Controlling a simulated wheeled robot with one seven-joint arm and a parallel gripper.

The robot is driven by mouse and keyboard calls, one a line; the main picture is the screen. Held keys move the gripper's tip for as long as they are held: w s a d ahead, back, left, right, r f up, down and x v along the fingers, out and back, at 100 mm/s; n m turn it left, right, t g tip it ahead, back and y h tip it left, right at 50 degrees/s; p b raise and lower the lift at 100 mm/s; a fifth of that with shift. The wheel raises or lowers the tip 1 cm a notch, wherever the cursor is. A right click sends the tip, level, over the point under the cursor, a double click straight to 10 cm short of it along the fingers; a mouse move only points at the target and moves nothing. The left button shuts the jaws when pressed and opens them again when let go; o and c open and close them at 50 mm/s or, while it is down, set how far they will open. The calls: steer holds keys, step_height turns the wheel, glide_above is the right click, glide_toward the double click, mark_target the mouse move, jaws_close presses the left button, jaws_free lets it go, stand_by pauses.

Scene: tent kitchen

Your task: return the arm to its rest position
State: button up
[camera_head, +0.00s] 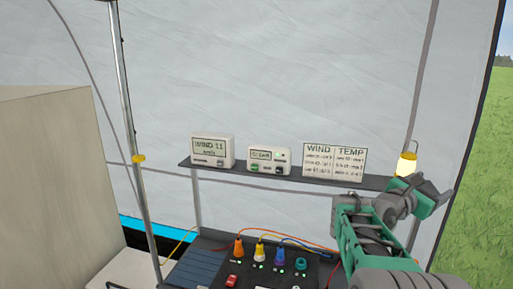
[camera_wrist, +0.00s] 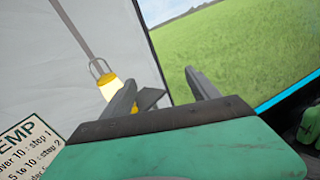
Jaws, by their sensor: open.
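My green and grey arm rises at the right of the head view, with my gripper (camera_head: 432,190) near the right end of the dark shelf (camera_head: 285,178). In the wrist view my gripper (camera_wrist: 165,92) has its two grey fingers spread apart, with nothing held between them. A lit yellow lantern (camera_head: 406,164) stands close to the left of the gripper in the head view. The lantern also shows in the wrist view (camera_wrist: 108,88), partly behind the left finger. I cannot tell if they touch.
The shelf holds a wind display (camera_head: 212,150), a second device (camera_head: 269,160) and a wind and temperature card (camera_head: 335,161). Below is a panel (camera_head: 255,270) with coloured plugs and cables. A tent pole (camera_head: 130,130) and a large box (camera_head: 55,180) stand left. Grass shows outside right.

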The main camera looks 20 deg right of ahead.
steer(key=a+f+m+g+y, duration=0.1)
steer(key=a+f+m+y, duration=0.15)
steer(key=f+m, duration=0.45)
steer(key=a+f+m+y, duration=0.1)
steer(key=f+m+y, duration=0.2)
steer(key=f+m, duration=0.45)
steer(key=s+a+f+m+g+y, duration=0.1)
steer(key=s+a+f+m+y, duration=0.2)
steer(key=a+f, duration=0.4)
steer(key=s+a+f+m+g+y, duration=0.1)
steer(key=s+a+f+m+y, duration=0.1)
steer(key=a+f+m+y, duration=0.35)
steer(key=s+a+f+n+y, duration=0.1)
steer(key=s+a+y, duration=0.15)
steer(key=a, duration=0.95)
steer(key=s+a+n+y, duration=0.1)
steer(key=s+a, duration=0.3)
steer(key=a, duration=0.9)
steer(key=w+a+r+n+t, duration=0.1)
steer(key=a+r+t, duration=0.1)
steer(key=a+r, duration=0.2)
steer(key=shift+a+r+n, duration=0.25)
steer(key=shift+r+n, duration=0.1)
steer(key=shift+n, duration=0.05)
